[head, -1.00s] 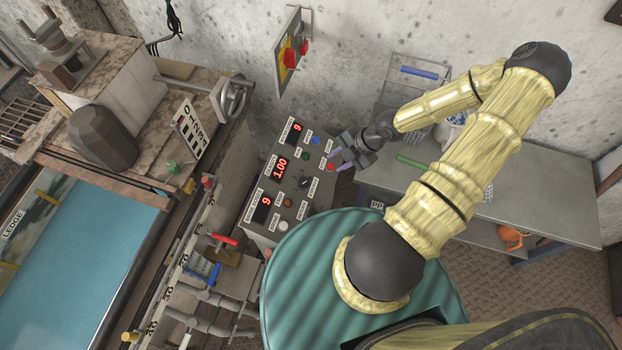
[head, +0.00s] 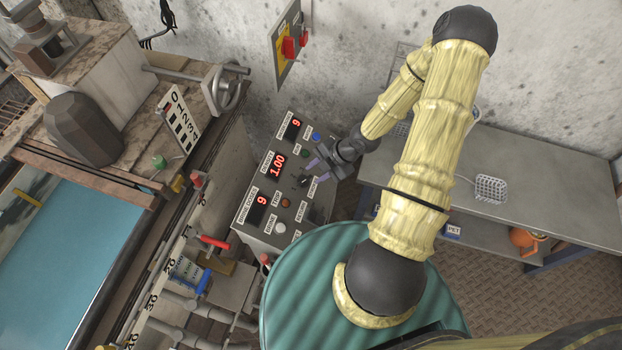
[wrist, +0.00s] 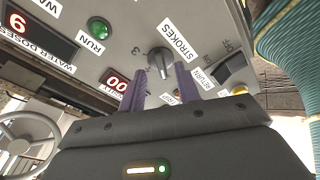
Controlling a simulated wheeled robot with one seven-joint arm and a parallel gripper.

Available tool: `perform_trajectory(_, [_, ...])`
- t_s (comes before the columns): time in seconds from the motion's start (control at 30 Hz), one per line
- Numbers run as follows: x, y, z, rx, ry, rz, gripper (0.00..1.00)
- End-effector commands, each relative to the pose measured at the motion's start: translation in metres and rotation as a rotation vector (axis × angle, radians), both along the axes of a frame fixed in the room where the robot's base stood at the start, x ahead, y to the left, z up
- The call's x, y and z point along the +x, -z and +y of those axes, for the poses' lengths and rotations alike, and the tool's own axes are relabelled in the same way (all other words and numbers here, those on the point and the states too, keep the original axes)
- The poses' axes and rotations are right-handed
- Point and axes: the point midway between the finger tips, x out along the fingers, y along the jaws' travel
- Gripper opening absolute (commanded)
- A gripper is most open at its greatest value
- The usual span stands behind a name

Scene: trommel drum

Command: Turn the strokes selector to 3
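The strokes selector (wrist: 160,62) is a dark grey knob on the control panel, beside the STROKES label (wrist: 180,38) in the wrist view. A numeral that looks like 3 sits left of the knob; its exact pointer setting is hard to tell. The selector also shows small in the head view (head: 303,181). My gripper (wrist: 161,70) is open, its two purple fingers apart with the knob between or just beyond their tips. I cannot tell whether they touch it. In the head view, my gripper (head: 313,174) is over the panel's right side.
The control panel (head: 262,228) carries red displays, coloured buttons and a return switch (wrist: 222,75) near the selector. A teal ribbed drum (head: 310,270) stands in front. A grey bench (head: 550,190) is to the right, and a red wall switch (head: 290,47) is above the panel.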

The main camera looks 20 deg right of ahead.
Motion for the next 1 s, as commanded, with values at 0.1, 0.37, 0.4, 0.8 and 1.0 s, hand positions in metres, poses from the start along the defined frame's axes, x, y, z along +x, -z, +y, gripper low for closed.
perform_trajectory(0.1, [0.004,0.018,0.01,-0.001,-0.003,0.001,0.33])
perform_trajectory(0.37, [0.008,0.031,0.017,-0.001,0.0,0.0,0.33])
perform_trajectory(0.4, [0.008,0.031,0.018,-0.001,0.0,0.0,0.33])
perform_trajectory(0.8, [0.008,0.03,0.018,-0.001,0.0,0.0,0.0])
perform_trajectory(1.0, [0.008,0.03,0.018,0.0,0.004,0.002,0.0])
